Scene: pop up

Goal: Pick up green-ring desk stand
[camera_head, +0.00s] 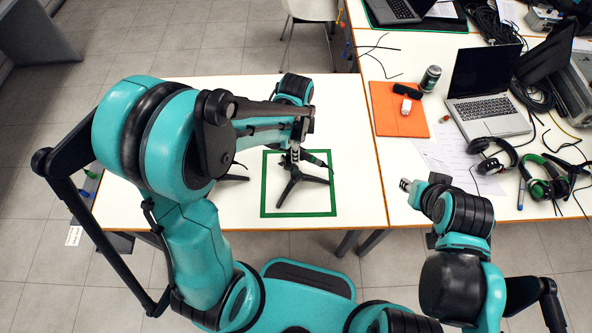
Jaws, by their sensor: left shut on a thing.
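A black desk stand (296,175) with splayed tripod legs is within a green square outline (264,195) on the white table. My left gripper (293,146) is over it and shut on its upper part. My arm hides the stand's top, and I cannot make out a green ring. I cannot tell whether its feet touch the table. A second dark legged thing (236,178) shows to the left, mostly hidden behind my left arm. My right gripper (406,186) is over the right table, apart from the stand; its fingers are too small to read.
On the right table are an orange mat (398,118), a laptop (488,100), a dark can (430,78), headphones (492,155), green-and-black headphones (543,185) and cables. The white table (350,120) is clear right of the green outline.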

